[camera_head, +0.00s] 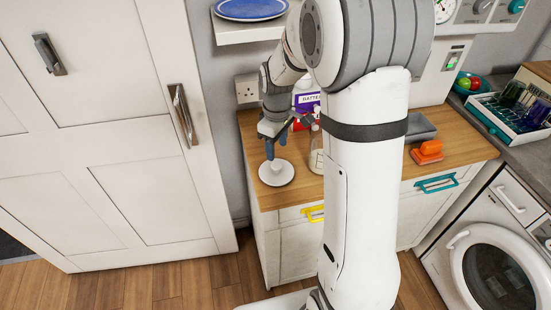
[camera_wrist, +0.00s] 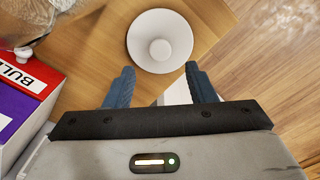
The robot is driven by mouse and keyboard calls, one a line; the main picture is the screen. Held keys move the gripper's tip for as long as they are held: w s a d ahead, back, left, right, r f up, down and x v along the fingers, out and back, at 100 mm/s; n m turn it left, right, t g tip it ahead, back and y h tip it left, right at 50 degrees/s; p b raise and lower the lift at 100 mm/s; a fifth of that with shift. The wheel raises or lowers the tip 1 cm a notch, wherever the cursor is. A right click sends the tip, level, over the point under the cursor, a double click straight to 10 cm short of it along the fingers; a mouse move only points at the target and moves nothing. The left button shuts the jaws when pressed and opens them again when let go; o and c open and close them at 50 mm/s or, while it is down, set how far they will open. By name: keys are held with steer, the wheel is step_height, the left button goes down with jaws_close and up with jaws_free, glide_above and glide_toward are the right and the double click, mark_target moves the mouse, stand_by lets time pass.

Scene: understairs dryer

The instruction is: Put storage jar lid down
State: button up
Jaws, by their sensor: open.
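The storage jar lid (camera_head: 276,174) is a white round disc with a small central knob. It appears to lie flat, knob up, on the wooden worktop (camera_head: 262,203) near its left front corner. In the wrist view the lid (camera_wrist: 142,42) is just beyond my fingertips, with no finger touching it. My gripper (camera_head: 270,153) is just above the lid in the head view. Its two blue-grey fingers stand apart and empty in the wrist view (camera_wrist: 161,72). The storage jar is not clearly identifiable.
A clear bottle (camera_head: 317,160) is right of the lid. An orange object (camera_head: 428,151) and grey tray (camera_head: 420,127) lie farther right. A tall white door (camera_head: 150,190) stands left of the worktop.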

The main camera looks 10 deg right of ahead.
steer(key=s+r+m+t, duration=0.1)
steer(key=s+r+m, duration=0.3)
steer(key=s+r, duration=0.55)
steer(key=s+r+m+t, duration=0.1)
steer(key=s+m, duration=0.4)
steer(key=s, duration=0.7)
steer(key=shift+t, duration=0.5)
steer(key=shift+a, duration=0.1)
